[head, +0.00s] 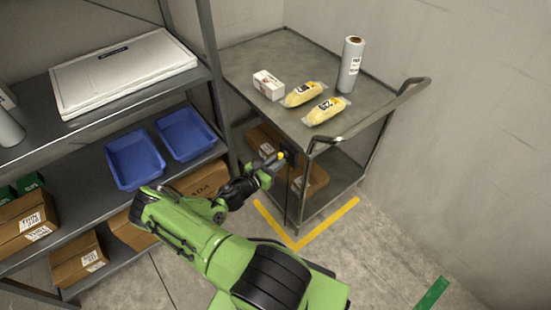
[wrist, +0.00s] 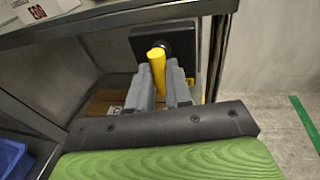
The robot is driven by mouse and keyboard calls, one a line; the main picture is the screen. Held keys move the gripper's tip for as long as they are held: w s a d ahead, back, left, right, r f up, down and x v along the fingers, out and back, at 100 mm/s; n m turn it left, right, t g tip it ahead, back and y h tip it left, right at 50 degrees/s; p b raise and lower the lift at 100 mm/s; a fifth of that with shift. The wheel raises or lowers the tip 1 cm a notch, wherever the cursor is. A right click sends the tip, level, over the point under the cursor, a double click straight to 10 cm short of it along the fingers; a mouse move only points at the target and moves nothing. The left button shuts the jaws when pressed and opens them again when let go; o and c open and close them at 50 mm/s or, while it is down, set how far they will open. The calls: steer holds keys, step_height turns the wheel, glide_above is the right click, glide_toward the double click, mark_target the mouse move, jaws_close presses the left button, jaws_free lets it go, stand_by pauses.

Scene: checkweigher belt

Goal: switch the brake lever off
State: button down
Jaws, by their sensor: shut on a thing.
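The brake lever is a yellow bar (wrist: 157,68) with a dark round pivot at its top, in front of a dark plate (wrist: 190,48) below the cart's top in the wrist view. My gripper (wrist: 165,82) is shut on the lever, with one grey finger on each side of it. In the head view my gripper (head: 274,162) is at the cart's near left corner, and the yellow end of the lever (head: 281,156) shows at its tip. The rest of the lever is hidden there by the fingers.
The grey cart (head: 270,50) carries a white box (head: 268,85), two yellow packs and a grey roll (head: 351,65). Its handle (head: 380,108) juts out on the right. A shelf rack with blue trays (head: 135,160) stands close on the left. Floor at right is clear.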

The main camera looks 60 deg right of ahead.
steer(key=shift+s+a+r+n+g+y+p, duration=0.15)
steer(key=shift+n+g+y+p, duration=0.2)
steer(key=shift+n+p, duration=0.8)
steer(key=shift+d+r+n+g+y+p, duration=0.1)
steer(key=shift+n+g+y+p, duration=0.25)
steer(key=shift+n, duration=1.4)
steer(key=c, duration=1.1)
jaws_free()
steer(key=shift+o, duration=0.2)
steer(key=shift+a, duration=0.15)
steer(key=p+v, duration=0.1)
steer(key=v, duration=1.4)
steer(key=shift+a+p, duration=0.3)
steer(key=shift+r, duration=0.15)
